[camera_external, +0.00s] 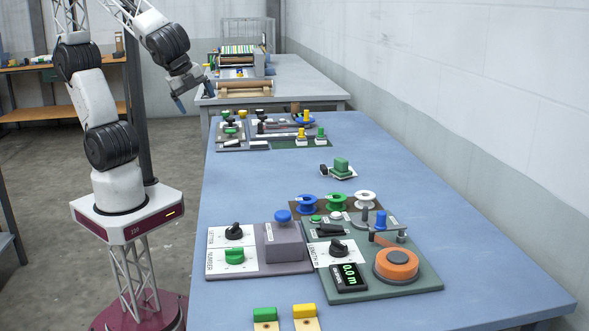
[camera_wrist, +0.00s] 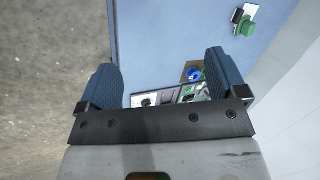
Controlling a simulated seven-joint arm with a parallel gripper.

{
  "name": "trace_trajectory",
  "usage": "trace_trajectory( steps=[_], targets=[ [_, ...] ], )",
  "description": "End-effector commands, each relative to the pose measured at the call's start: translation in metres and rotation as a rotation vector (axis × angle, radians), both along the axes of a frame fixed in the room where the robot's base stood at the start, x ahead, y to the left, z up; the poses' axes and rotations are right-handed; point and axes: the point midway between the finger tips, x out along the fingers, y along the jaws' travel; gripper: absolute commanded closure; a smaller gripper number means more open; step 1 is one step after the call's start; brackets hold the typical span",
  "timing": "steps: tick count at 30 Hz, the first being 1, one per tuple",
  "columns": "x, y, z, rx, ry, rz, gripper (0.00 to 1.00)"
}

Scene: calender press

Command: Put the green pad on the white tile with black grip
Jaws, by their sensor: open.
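A white tile (camera_external: 345,176) with a black grip (camera_external: 323,169) at its left end lies on the blue table, beyond the nearer machines. A green pad (camera_external: 341,165) appears to sit on this tile. In the wrist view the white tile (camera_wrist: 248,11), the black grip (camera_wrist: 236,16) and the green pad (camera_wrist: 246,28) are at the upper right. My gripper (camera_external: 194,97) is open and empty, high beyond the table's left edge and well away from the tile. Its two blue fingers stand wide apart in the wrist view (camera_wrist: 160,70).
Nearer stand a grey box with knobs (camera_external: 283,241) and a green machine with an orange disc (camera_external: 396,264). Spools (camera_external: 336,202) stand behind them. Green (camera_external: 265,314) and yellow (camera_external: 304,311) blocks are at the front edge. Another control station (camera_external: 240,130) is farther back. Table around the tile is clear.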

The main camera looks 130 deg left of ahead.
Motion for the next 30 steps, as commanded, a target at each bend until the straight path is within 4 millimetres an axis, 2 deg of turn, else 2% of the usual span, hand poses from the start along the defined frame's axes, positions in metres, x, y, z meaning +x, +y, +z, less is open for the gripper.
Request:
trace_trajectory(
  steps=[1, 6, 12, 17, 30],
  targets=[
    [-0.016, -0.012, 0.005, -0.055, -0.032, 0.043, 0.09],
    [-0.061, -0.049, 0.013, -0.254, -0.112, 0.2, 0.09],
    [-0.091, -0.076, 0.016, -0.407, -0.155, 0.313, 0.09],
    [-0.099, -0.084, 0.017, -0.449, -0.164, 0.345, 0.09],
    [-0.099, -0.084, 0.017, -0.451, -0.165, 0.345, 0.09]
  ],
)
